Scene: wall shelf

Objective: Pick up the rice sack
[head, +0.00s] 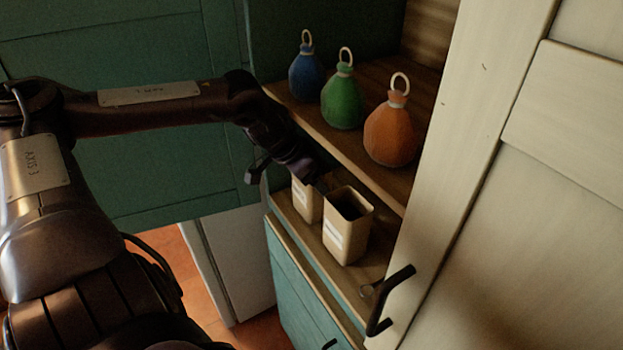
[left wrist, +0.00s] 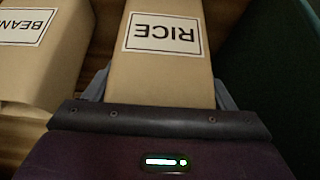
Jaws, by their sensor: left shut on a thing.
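The rice sack (left wrist: 165,75) is a tan block-like bag with a white label reading RICE, upside down in the left wrist view. In the head view it is the left one of two tan sacks (head: 306,203), partly hidden behind my left gripper and the other sack. My left gripper (head: 318,182) is shut on the rice sack, with a finger along each side of it in the left wrist view (left wrist: 160,92). The sack is at the lower shelf; I cannot tell whether it is lifted. My right gripper is not in view.
A second tan sack (head: 345,235), labelled BEAN in the left wrist view (left wrist: 35,65), stands close beside the rice sack. Blue (head: 306,75), green (head: 342,100) and orange (head: 391,133) bags stand on the upper shelf (head: 375,185). A cream door (head: 450,200) is at the right.

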